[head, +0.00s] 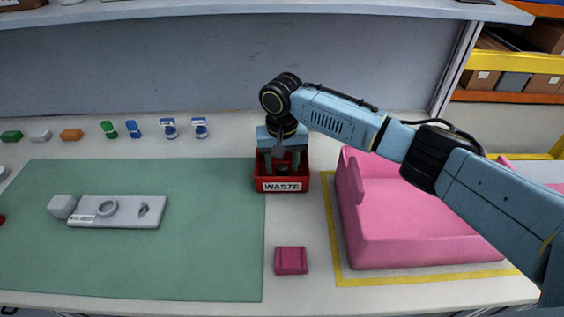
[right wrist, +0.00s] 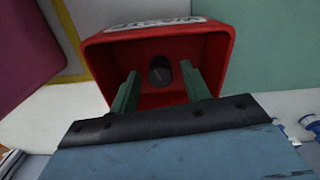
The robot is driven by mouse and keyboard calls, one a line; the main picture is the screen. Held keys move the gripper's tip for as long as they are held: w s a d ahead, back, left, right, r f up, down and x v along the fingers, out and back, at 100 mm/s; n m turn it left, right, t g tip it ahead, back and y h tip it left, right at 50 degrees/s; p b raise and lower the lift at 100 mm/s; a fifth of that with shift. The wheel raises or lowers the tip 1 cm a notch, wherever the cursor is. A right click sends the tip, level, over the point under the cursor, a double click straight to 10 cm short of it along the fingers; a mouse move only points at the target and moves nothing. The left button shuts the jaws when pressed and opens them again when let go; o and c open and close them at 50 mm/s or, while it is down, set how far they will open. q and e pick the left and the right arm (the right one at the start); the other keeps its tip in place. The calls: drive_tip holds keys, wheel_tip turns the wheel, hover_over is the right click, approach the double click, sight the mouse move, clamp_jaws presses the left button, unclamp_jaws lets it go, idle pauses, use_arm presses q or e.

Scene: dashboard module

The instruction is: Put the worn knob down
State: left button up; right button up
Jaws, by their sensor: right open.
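The worn knob (right wrist: 160,71), a small dark round piece, shows inside the red waste bin (right wrist: 103,62) in the right wrist view, beyond and between my fingertips. I cannot tell exactly whether it rests on the bin's floor. My right gripper (head: 282,162) points down into the bin (head: 302,178) in the head view. In the right wrist view its two green fingers (right wrist: 159,82) stand apart with a gap between them, and nothing is clamped. In the head view the fingers and the bin's walls largely hide the knob. My left gripper is not in view.
A grey module plate (head: 130,216) with a ring and a small post lies on the green mat (head: 190,262). A pink dashboard housing (head: 410,235) stands right of the bin. A dark pink block (head: 291,260) lies in front. Several small coloured parts line the back.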

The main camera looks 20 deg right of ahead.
sight(282, 167)
drive_tip(key=shift+r, duration=0.25)
wheel_tip(282, 167, up, 7)
drive_tip(key=shift+p, duration=0.45)
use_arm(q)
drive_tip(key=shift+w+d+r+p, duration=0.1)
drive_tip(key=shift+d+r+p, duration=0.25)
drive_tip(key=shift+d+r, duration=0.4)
use_arm(e)
wheel_tip(282, 167, up, 5)
drive_tip(key=shift+r, duration=0.2)
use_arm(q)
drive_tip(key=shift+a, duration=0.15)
